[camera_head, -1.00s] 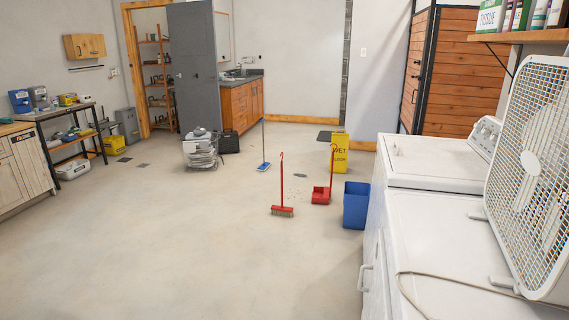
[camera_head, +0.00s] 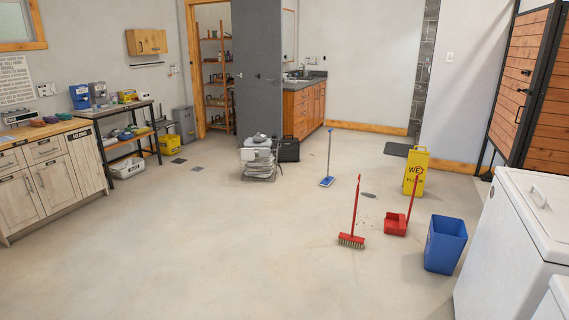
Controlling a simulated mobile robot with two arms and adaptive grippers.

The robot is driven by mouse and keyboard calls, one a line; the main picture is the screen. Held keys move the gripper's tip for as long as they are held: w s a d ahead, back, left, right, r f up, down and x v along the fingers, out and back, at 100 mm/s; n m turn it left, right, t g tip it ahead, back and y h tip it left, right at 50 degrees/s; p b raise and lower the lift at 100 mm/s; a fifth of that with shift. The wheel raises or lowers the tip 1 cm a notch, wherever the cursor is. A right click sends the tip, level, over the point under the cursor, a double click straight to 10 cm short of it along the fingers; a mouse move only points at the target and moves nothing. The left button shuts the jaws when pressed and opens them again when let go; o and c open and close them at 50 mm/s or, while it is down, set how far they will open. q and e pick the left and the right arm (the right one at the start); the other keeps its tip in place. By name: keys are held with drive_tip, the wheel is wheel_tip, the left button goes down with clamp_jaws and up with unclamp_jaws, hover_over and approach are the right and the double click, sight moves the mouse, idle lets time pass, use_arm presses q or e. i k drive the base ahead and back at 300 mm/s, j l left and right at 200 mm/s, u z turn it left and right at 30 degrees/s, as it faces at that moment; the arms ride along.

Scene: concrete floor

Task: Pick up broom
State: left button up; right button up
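A red broom (camera_head: 354,216) stands nearly upright on the concrete floor, right of the middle, with its handle leaning slightly. Its wide red head with pale bristles rests on the floor. A red dustpan (camera_head: 396,225) with a tall thin handle stands just to its right, apart from it. Small specks of debris lie on the floor between and behind them. Neither of my grippers shows in the view.
A blue bin (camera_head: 445,244) and a yellow wet-floor sign (camera_head: 416,174) stand right of the broom. A blue mop (camera_head: 328,168) stands behind it. A white appliance (camera_head: 515,245) fills the lower right. The floor (camera_head: 220,265) in front and left is clear.

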sight(353, 241)
drive_tip(key=i+l+z, duration=0.1)
drive_tip(key=i+z, duration=0.35)
drive_tip(key=i, duration=0.45)
drive_tip(key=i+j+z, duration=0.2)
drive_tip(key=i+z, duration=0.25)
drive_tip(key=i, duration=0.4)
drive_tip(key=i+l, duration=0.1)
drive_tip(key=i, duration=0.85)
drive_tip(key=i+l, duration=0.1)
drive_tip(key=i, duration=0.9)
